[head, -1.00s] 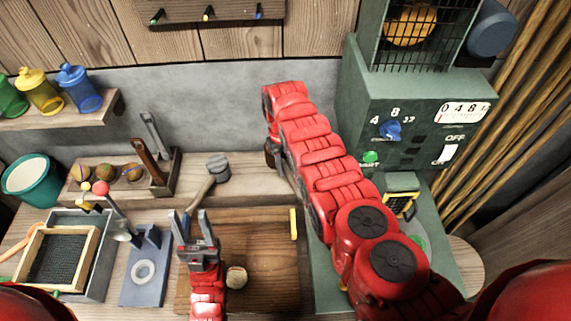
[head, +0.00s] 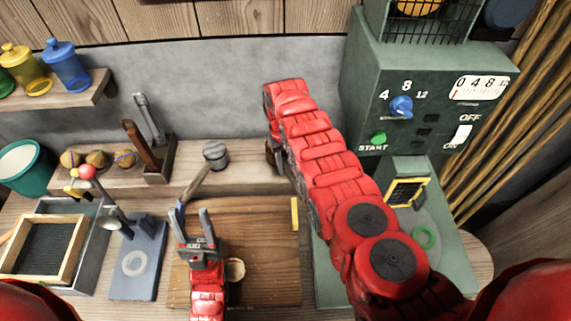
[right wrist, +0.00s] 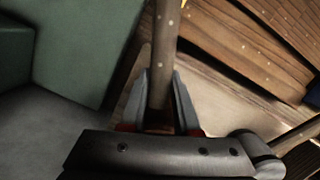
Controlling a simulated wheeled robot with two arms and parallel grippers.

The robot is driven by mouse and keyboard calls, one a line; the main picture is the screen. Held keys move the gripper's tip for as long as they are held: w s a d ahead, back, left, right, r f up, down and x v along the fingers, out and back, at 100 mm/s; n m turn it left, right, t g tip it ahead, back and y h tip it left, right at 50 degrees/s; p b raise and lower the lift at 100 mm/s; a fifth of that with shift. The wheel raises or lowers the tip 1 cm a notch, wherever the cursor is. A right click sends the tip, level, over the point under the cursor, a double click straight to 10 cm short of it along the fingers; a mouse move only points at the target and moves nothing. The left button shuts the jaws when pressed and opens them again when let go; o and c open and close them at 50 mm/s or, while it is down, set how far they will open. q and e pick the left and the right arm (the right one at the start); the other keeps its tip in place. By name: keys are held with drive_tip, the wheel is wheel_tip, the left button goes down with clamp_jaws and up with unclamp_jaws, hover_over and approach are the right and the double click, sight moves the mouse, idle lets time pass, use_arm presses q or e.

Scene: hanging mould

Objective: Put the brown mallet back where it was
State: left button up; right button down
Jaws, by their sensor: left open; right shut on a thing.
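My right gripper (right wrist: 160,82) is shut on the brown wooden handle of a mallet (right wrist: 165,40), seen close in the right wrist view. In the head view my right arm hides most of that gripper. A dark brown part shows below its wrist, near the back ledge. My left gripper (head: 194,224) is open and empty above the wooden board (head: 262,265). A small wooden rack (head: 163,165) on the ledge holds a brown-handled tool (head: 141,146) and a grey tool (head: 148,115). A grey-headed mallet (head: 215,155) lies between ledge and board, near my left gripper.
A green machine (head: 375,85) with dials stands at the right. A framed mesh (head: 45,250), a blue-grey plate (head: 139,270) and a teal bucket (head: 25,180) are at the left. Several round balls (head: 97,158) sit on the ledge. The ledge right of the grey mallet head looks clear.

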drive_tip(key=shift+f+b, duration=0.65)
drive_tip(key=shift+f, duration=0.05)
drive_tip(key=c, duration=0.6)
unclamp_jaws()
drive_tip(key=shift+o, duration=0.2)
drive_tip(key=shift+r, duration=0.1)
wheel_tip(320, 180, up, 17)
drive_tip(key=w+a, duration=0.1)
drive_tip(key=w, duration=0.1)
drive_tip(key=shift+w, duration=0.3)
drive_tip(key=shift+s, duration=0.1)
